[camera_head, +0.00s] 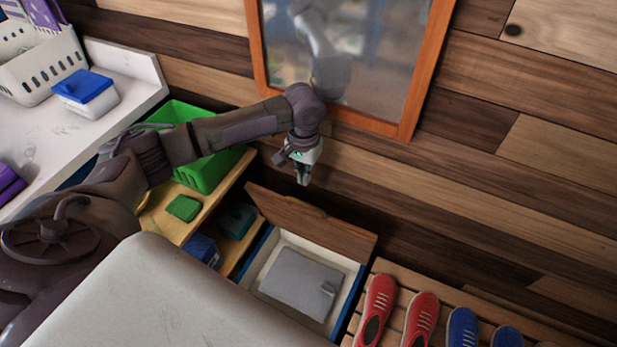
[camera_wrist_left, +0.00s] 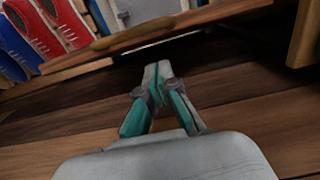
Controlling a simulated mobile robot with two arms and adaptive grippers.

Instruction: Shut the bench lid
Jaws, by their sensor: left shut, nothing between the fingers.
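The wooden bench lid (camera_head: 311,223) stands raised and tilted at the back of the open bench box, close to the plank wall. The bench box (camera_head: 345,301) has a pale inside and blue sides, and a folded grey cloth (camera_head: 300,280) lies in it. My left gripper (camera_head: 303,180) is shut and empty, pointing down above the lid's upper left, apart from it. In the left wrist view my left gripper (camera_wrist_left: 157,68) shows shut, and the lid's edge (camera_wrist_left: 180,27) runs across the top of the picture. My right gripper is in neither view.
A slatted rack with red shoes (camera_head: 377,308) and blue shoes (camera_head: 462,327) stands right of the bench. A green crate (camera_head: 207,170) and a wooden shelf (camera_head: 168,215) are to its left. A framed mirror (camera_head: 404,85) hangs on the wall behind my left arm.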

